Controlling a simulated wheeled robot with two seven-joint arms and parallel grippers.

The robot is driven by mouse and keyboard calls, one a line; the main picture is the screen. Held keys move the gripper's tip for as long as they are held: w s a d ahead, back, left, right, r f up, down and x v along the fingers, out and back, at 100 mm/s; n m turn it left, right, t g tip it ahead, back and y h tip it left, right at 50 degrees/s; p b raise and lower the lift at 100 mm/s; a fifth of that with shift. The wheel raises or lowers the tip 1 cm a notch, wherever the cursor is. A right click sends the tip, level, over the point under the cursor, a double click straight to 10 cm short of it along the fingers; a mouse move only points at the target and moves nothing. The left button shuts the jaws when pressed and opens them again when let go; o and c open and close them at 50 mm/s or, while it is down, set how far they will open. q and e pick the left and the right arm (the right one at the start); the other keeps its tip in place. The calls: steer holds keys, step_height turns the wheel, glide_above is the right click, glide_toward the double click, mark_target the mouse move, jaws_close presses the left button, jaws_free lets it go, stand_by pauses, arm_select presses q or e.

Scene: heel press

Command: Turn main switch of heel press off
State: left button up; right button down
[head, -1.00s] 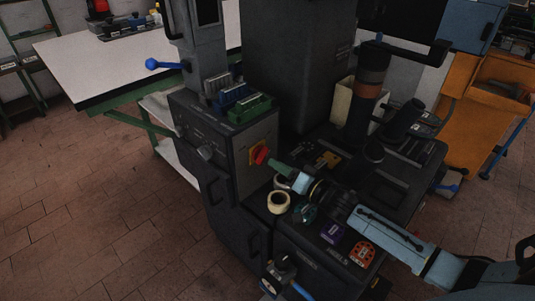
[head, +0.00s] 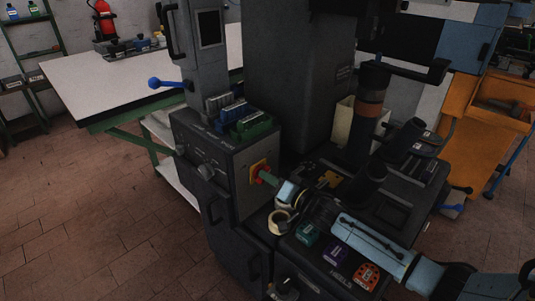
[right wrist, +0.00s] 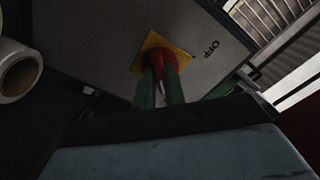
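The main switch (head: 259,170) is a red knob on a yellow plate, on the side face of the dark heel press (head: 238,190). In the right wrist view the red knob (right wrist: 167,61) sits on its yellow plate, with the printed word OFF (right wrist: 211,50) to the right. My right gripper (head: 267,178) reaches in from the right with green fingers at the knob. In the right wrist view its two fingers (right wrist: 161,85) straddle the red knob, close together and apparently closed on it; the contact is partly hidden. My left gripper is not in view.
Tape rolls (head: 279,222) lie just below the gripper, and one shows in the right wrist view (right wrist: 17,72). Teal, purple and orange items (head: 366,276) lie on the press shelf. A blue-knobbed lever (head: 155,83) and a white table (head: 95,75) are at left.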

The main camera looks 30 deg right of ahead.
steer(key=shift+a+r, duration=0.2)
steer(key=shift+n, duration=0.3)
steer(key=shift+r+n+p, duration=0.1)
steer(key=shift+n+p, duration=0.75)
steer(key=shift+n, duration=0.05)
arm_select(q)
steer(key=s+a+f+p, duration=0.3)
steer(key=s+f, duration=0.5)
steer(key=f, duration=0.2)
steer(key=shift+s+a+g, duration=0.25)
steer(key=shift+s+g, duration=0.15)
arm_select(e)
steer(key=shift+n, duration=7.7)
steer(key=shift+w, duration=0.1)
